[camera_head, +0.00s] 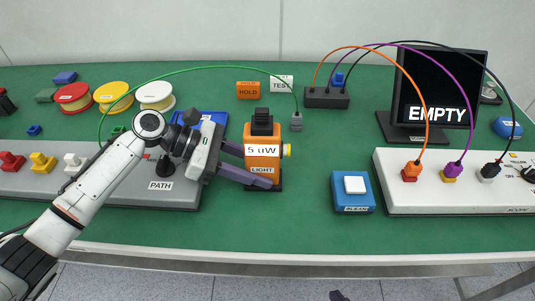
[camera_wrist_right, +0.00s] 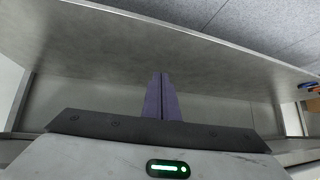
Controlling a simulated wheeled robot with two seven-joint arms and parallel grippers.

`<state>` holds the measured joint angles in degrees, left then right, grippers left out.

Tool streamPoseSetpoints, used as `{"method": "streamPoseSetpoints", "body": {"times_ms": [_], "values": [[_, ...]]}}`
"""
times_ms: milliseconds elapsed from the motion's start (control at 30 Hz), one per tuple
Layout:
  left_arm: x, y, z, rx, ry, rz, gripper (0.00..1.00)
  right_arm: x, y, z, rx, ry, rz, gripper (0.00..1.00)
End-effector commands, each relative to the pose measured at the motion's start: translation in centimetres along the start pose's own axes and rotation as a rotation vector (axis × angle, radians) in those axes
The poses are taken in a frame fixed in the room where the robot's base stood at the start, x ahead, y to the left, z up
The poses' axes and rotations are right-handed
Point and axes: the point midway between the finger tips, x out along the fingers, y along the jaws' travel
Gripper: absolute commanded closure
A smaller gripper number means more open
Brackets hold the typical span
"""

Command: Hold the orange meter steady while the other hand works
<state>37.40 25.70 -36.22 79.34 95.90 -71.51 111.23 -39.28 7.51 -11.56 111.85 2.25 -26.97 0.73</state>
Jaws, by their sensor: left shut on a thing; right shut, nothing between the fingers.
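The orange meter (camera_head: 262,139) stands upright on a black base on the green table. It has a black knob on top, a display reading "5 uW", a "LIGHT" label and a yellow part on its right side. My right gripper (camera_wrist_right: 162,80) is shut and empty in the right wrist view, below the table's edge. In the head view only a dark tip shows at the bottom edge.
A blue button box (camera_head: 354,192) stands to the right of the meter. A white panel (camera_head: 460,203) with plugged cables and a black screen (camera_head: 437,98) reading "EMPTY" are at the right. A grey panel (camera_head: 100,187) and several spools lie left. A green cable arches behind my left arm.

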Motion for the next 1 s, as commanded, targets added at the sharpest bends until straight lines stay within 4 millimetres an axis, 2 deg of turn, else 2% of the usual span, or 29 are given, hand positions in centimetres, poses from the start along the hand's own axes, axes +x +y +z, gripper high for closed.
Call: {"method": "streamPoseSetpoints", "body": {"times_ms": [467,567,667,767,900,1000], "values": [[-0.1,0.1,0.1,0.001,-0.001,0.002,0.77,-0.1,-0.2,0.1,0.002,-0.002,-0.004,1.0],[-0.1,0.1,0.1,0.001,-0.001,0.002,0.77,0.0,-0.7,-0.7,0.007,0.009,-0.031,1.0],[-0.1,0.1,0.1,0.001,-0.001,0.002,0.77,0.0,-2.1,-2.6,0.021,0.029,-0.103,1.0],[-0.1,0.1,0.1,0.001,-0.002,0.002,0.77,-0.4,-4.5,-4.9,0.043,0.044,-0.226,1.0],[0.0,0.1,0.1,0.001,-0.002,0.001,0.77,-2.3,-8.8,-7.5,0.069,0.026,-0.439,1.0],[0.0,0.1,0.1,0.001,-0.002,0.001,0.77,-4.3,-11.4,-8.3,0.082,-0.015,-0.58,1.0]]}}
